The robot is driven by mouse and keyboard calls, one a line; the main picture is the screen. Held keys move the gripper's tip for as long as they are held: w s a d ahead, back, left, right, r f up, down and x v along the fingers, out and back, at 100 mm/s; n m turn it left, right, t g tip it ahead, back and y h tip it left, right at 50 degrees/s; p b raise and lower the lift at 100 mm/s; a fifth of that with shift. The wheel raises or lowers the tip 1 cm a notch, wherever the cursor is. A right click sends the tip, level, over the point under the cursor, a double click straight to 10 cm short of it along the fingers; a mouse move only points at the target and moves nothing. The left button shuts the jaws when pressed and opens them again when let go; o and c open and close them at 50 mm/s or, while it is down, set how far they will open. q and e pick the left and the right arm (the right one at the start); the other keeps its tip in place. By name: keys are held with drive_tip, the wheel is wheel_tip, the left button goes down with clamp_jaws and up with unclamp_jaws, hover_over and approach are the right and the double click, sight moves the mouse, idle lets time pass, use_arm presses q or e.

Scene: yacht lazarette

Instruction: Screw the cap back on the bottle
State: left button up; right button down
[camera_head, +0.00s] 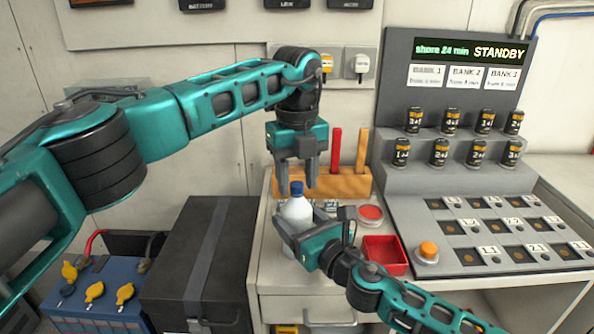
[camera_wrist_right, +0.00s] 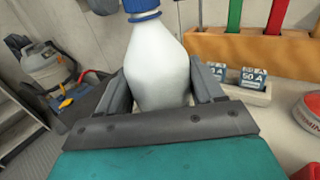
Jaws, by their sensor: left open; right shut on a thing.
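A white bottle (camera_head: 296,211) stands upright on the grey counter with a blue cap (camera_head: 297,188) on its neck. My right gripper (camera_head: 300,229) is shut on the bottle's body from the front right. In the right wrist view the bottle (camera_wrist_right: 158,65) sits between the two fingers, with the lower edge of the blue cap (camera_wrist_right: 143,14) at the top. My left gripper (camera_head: 297,180) points down above the bottle, open, with its fingertips around or just behind the cap's height. I cannot tell whether the fingers touch the cap or how tightly it is screwed on.
Behind the bottle is a wooden rack (camera_head: 345,184) with red and orange upright handles. A red tray (camera_head: 385,255) and a round red-topped tin (camera_head: 370,214) lie to the right. A console (camera_head: 455,196) with several small canisters fills the right. A black case (camera_head: 190,262) stands left.

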use_arm(q)
clamp_jaws()
idle(0.3)
drive_tip(key=m, duration=0.6)
drive_tip(key=shift+m, duration=0.4)
drive_tip(key=m, duration=0.3)
drive_tip(key=shift+m, duration=0.3)
drive_tip(key=m, duration=0.4)
drive_tip(key=shift+m, duration=0.3)
drive_tip(key=shift+o, duration=0.9)
unclamp_jaws()
